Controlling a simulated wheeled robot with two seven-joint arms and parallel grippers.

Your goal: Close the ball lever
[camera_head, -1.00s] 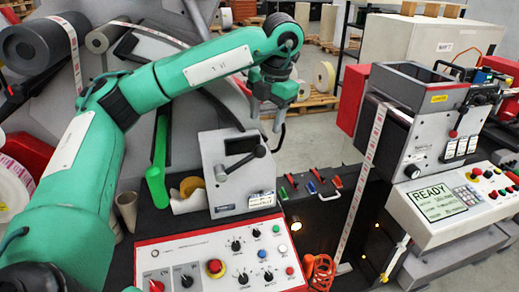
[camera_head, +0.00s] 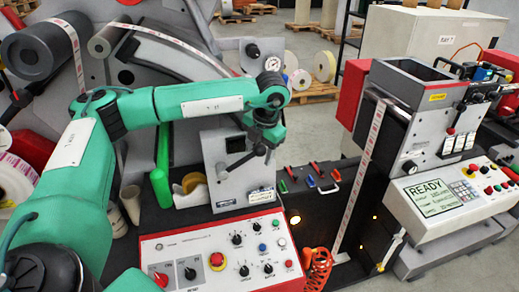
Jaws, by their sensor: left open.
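The ball lever (camera_head: 243,160) is a dark arm with a round knob on the front of a small grey box (camera_head: 225,184) in the middle of the view. My green left arm reaches across from the left. My left gripper (camera_head: 267,152) hangs down at the right side of the lever's ball end and partly hides it. Its fingers are dark and small; I cannot tell whether they touch the ball. It is open. My right gripper is not in view.
A control panel (camera_head: 180,250) with knobs and a red button lies in front. A printer unit with a READY screen (camera_head: 432,195) stands at right.

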